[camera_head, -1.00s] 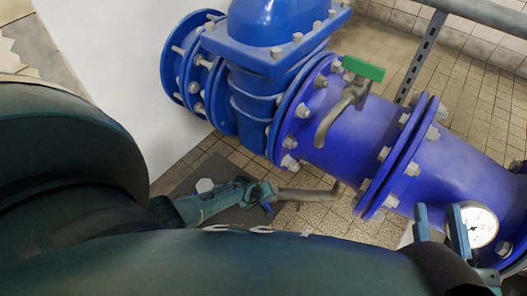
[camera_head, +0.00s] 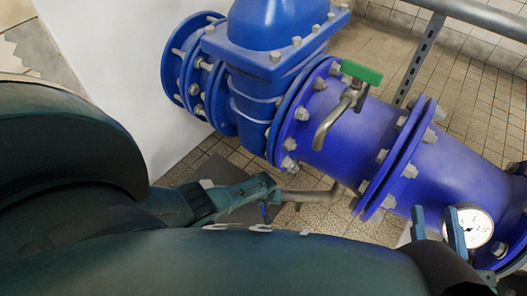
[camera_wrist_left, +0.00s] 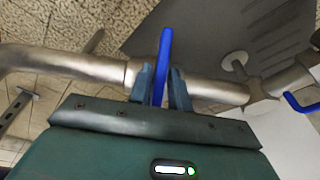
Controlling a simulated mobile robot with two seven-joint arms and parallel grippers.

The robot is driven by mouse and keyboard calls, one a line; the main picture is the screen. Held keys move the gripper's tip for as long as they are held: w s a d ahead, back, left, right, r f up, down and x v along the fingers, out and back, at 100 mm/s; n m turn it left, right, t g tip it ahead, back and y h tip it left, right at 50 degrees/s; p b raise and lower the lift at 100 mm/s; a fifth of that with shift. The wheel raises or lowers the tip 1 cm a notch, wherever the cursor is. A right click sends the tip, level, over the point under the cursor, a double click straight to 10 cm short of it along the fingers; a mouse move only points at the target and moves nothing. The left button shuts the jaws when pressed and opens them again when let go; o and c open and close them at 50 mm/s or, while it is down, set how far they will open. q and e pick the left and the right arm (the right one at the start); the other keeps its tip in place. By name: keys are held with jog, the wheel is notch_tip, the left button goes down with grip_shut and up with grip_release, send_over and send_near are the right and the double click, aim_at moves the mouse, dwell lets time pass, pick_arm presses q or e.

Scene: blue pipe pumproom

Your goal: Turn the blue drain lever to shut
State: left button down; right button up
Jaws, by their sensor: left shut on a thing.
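The blue drain lever (camera_wrist_left: 165,50) stands between the two fingers of my left gripper (camera_wrist_left: 163,88) in the left wrist view, next to a bare metal drain pipe (camera_wrist_left: 85,64). My left gripper is shut on the lever. In the head view my left gripper (camera_head: 270,190) is low at the centre, by the bent end of the drain pipe (camera_head: 310,196). A small blue part of the lever (camera_head: 265,213) shows below it; the rest is hidden. My right gripper (camera_head: 437,226) is open and empty in front of the large blue pipe at the lower right.
A green-handled tap (camera_head: 362,71) sits on the large blue pipe (camera_head: 345,135). A round gauge (camera_head: 476,228) is just right of my right gripper. A second blue handle (camera_wrist_left: 302,104) lies at the right of the left wrist view. A white wall (camera_head: 125,75) rises at left.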

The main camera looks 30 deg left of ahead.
dwell(0.4)
pick_arm(q)
jog(key=c, duration=1.5)
grip_release()
